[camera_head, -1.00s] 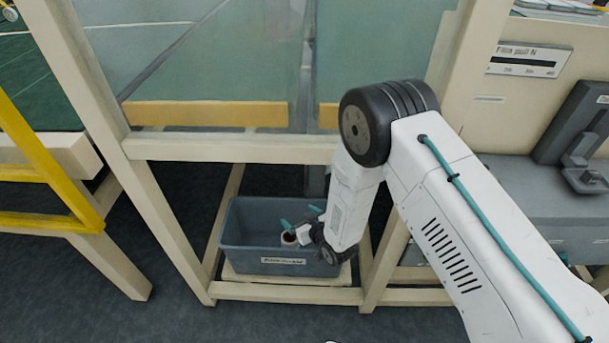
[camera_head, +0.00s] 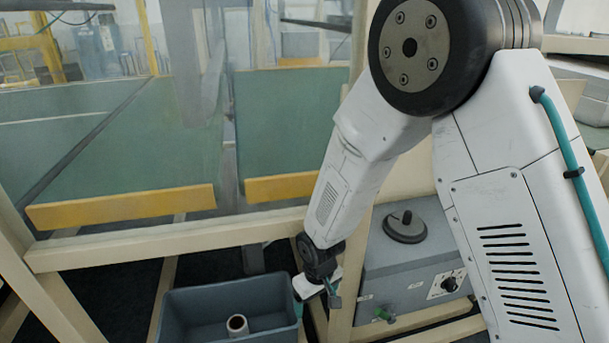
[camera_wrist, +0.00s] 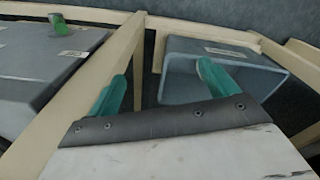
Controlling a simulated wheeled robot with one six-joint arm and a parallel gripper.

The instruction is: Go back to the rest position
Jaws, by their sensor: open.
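My gripper (camera_head: 315,290) is at the right rim of the grey bin in the head view, beside a wooden post. Its two green fingers stand apart with nothing between them in the wrist view (camera_wrist: 160,85). The grey bin (camera_head: 178,312) sits low inside the wooden frame, and it also shows in the wrist view (camera_wrist: 180,72). A small roll (camera_head: 237,325) with a pale rim and dark core stands upright in the bin, apart from my gripper.
A wooden post (camera_head: 345,290) stands close to my gripper. A grey box (camera_head: 415,250) with a black knob and a green part is to the right.

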